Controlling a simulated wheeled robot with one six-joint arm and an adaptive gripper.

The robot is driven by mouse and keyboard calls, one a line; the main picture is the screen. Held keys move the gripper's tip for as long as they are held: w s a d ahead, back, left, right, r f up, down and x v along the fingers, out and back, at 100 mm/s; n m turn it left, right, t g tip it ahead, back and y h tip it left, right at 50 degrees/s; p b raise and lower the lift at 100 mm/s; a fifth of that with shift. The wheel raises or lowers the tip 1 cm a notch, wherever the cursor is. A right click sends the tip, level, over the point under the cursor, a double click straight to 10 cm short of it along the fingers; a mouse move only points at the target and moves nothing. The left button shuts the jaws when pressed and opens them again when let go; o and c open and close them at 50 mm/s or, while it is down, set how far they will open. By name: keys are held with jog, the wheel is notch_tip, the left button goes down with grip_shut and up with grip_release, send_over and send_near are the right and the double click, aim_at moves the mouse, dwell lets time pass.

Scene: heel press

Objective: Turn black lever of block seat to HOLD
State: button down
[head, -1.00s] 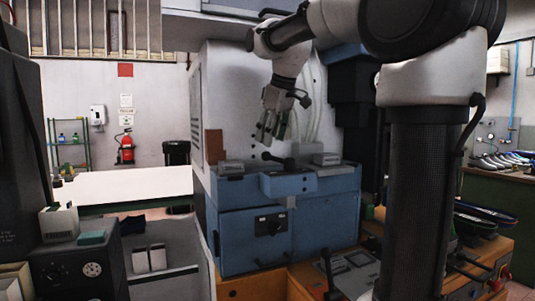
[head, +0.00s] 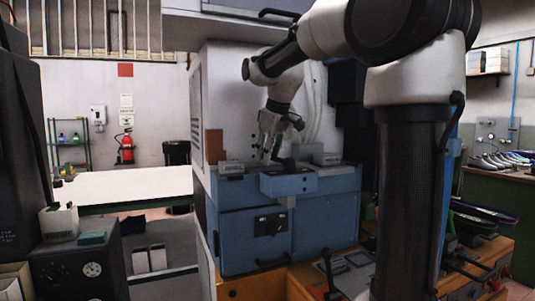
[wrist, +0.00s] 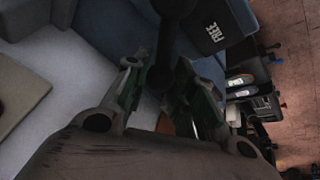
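The black lever (head: 289,165) sits on top of the blue block seat (head: 288,184) in the head view. In the wrist view the black lever (wrist: 183,45) runs down from the top edge to a dark knob between my fingers. My gripper (head: 270,153) points down at the lever's left end. In the wrist view my gripper (wrist: 168,95) has its green-padded fingers apart, one on each side of the knob. Whether either finger touches it is unclear. A black plate (wrist: 212,32) beside the lever carries white lettering that appears to read FREE.
Grey blocks stand left (head: 231,168) and right (head: 327,159) of the block seat on the blue machine (head: 238,222). A pale machine wall (head: 230,100) rises close behind my gripper. A dark rotary switch (head: 270,224) is on the blue front.

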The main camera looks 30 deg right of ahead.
jog(key=shift+w+d+m, duration=0.1)
jog(key=shift+m, duration=0.2)
jog(key=d+m, duration=0.1)
jog(key=w+m+h, duration=0.1)
jog(key=m, duration=0.1)
jog(key=shift+d+h, duration=0.3)
jog(key=shift+d, duration=0.1)
jog(key=d+m, duration=0.1)
jog(key=d+m+h, duration=0.1)
jog(key=m, duration=0.1)
jog(key=m+g, duration=0.1)
jog(key=m, duration=0.1)
jog(key=shift+w+d+h, duration=0.25)
jog(key=shift+d+h, duration=0.15)
jog(key=m, duration=0.1)
jog(key=d+m+g, duration=0.1)
jog(key=d+m+h, duration=0.1)
jog(key=shift+s+m, duration=0.25)
jog(key=shift+m, duration=0.05)
jog(key=shift+s+d+m+g+h, duration=0.15)
jog(key=shift+s+d+m+g, duration=0.15)
jog(key=shift+d+m+g, duration=0.45)
jog(key=shift+s+d+m+g+h, duration=0.15)
jog(key=shift+s+d+m+g, duration=0.2)
jog(key=shift+m, duration=0.8)
jog(key=c, duration=1.2)
grip_release()
jog(key=shift+o, duration=0.2)
